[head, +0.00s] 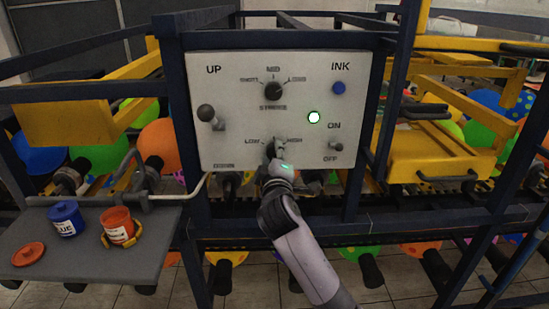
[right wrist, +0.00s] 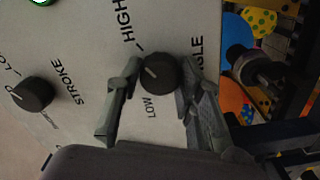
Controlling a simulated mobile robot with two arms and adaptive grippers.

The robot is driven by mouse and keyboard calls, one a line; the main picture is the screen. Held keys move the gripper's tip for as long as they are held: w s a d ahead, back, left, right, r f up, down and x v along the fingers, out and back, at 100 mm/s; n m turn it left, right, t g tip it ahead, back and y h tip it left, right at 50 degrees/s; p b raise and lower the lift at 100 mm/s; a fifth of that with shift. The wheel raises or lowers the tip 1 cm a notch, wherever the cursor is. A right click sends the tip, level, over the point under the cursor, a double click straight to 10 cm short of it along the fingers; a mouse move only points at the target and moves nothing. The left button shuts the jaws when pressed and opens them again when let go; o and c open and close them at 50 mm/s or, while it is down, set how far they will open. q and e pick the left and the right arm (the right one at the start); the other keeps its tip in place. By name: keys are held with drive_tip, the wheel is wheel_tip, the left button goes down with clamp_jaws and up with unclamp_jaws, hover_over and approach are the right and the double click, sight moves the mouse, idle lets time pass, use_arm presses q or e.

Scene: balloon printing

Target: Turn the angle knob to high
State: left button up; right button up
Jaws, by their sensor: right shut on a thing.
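The angle knob (right wrist: 158,73) is round and black, on the white control panel (head: 235,120). In the right wrist view its white pointer line slants to the upper left, toward the HIGH side, with LOW printed below it. My right gripper (right wrist: 157,80) is shut on the knob, with one finger on each side. In the head view the right gripper (head: 277,150) reaches the panel's lower middle, between the LOW and HIGH labels, and hides most of the knob. My left gripper is out of view.
The panel also has a stroke knob (head: 273,91), a lever (head: 207,114), a blue ink button (head: 339,88), a lit green light (head: 314,117) and an on/off switch (head: 337,147). A grey shelf (head: 90,245) holds blue (head: 66,218) and orange (head: 118,226) containers.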

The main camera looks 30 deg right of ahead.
drive_tip(key=shift+f+m, duration=0.1)
drive_tip(key=shift+m, duration=0.3)
drive_tip(key=o, duration=1.2)
drive_tip(key=shift+c, duration=0.2)
drive_tip(key=shift+s+a, duration=0.1)
drive_tip(key=v, duration=1.2)
